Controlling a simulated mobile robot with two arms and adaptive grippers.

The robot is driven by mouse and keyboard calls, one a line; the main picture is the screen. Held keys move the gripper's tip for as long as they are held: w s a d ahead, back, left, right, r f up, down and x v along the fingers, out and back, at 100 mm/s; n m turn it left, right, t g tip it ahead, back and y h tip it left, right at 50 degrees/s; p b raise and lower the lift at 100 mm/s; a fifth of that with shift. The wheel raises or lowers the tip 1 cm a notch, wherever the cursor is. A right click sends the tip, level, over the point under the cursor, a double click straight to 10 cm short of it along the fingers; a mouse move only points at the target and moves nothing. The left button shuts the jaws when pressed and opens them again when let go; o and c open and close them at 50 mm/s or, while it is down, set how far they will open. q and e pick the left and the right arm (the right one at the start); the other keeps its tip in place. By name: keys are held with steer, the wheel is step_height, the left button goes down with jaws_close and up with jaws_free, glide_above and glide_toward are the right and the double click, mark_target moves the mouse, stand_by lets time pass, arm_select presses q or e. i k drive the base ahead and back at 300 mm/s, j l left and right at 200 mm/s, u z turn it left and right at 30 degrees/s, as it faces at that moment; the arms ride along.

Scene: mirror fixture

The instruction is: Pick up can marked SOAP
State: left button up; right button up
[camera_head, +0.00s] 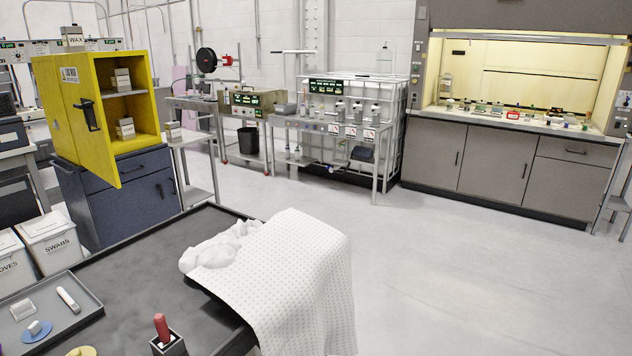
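No label reading SOAP can be made out in the head view. Several small grey containers, among them one grey container (357,112), stand on the metal bench (318,125) at the back centre; their markings are too small to read. A box-like container marked WAX (73,37) sits on top of the open yellow cabinet (75,118) at the left. Small pale containers, one on the upper shelf (121,79) and one lower down (125,128), are inside the cabinet; their labels are unreadable. Neither of my grippers is in view.
A dark table (140,275) fills the near left, with a white textured cloth (295,275) over its right edge and a grey tray (75,315). Bins marked SWABS (50,238) stand left. A fume hood (520,85) is back right. The floor (450,270) is clear.

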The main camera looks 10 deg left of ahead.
mark_target(124, 126)
steer(key=i+l+z, duration=0.3)
steer(key=i, duration=0.35)
steer(key=i+l+z, duration=0.25)
steer(key=i, duration=0.45)
steer(key=i+l+z, duration=0.1)
steer(key=i+z, duration=0.2)
steer(key=i, duration=0.45)
steer(key=i+j+u, duration=0.1)
steer(key=i+u, duration=0.35)
steer(key=i, duration=0.15)
steer(key=i+l+u, duration=0.15)
steer(key=i+u, duration=0.3)
steer(key=i, duration=0.15)
steer(key=i+l+u, duration=0.3)
steer(key=i+u, duration=0.2)
steer(key=i+j+u, duration=0.4)
steer(key=i+u, duration=0.85)
steer(key=i+l+u, duration=0.25)
steer(key=i+u, duration=0.15)
steer(key=i, duration=0.15)
